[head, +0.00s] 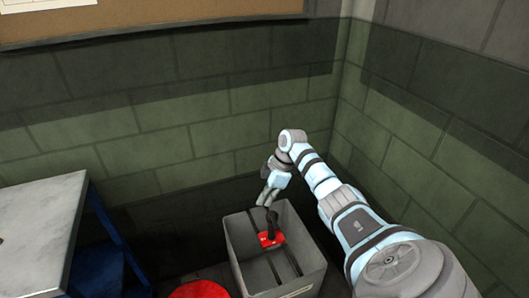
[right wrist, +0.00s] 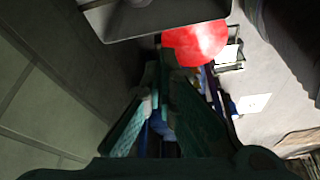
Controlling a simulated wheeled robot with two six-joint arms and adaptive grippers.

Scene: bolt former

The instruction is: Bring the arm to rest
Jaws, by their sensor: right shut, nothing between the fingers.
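My right arm reaches in from the right in the head view and bends down at the wrist. My right gripper (head: 266,198) hangs over the back edge of a grey open bin. In the right wrist view my right gripper (right wrist: 164,68) has its two dark fingers together, with nothing between them. My left gripper is in neither view.
The grey bin (head: 239,240) holds a red piece (head: 270,239); a dark shape is just above it. A red round object (head: 200,290) is left of the bin. A grey-topped table (head: 40,220) stands at left. Green block walls close off the back and right.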

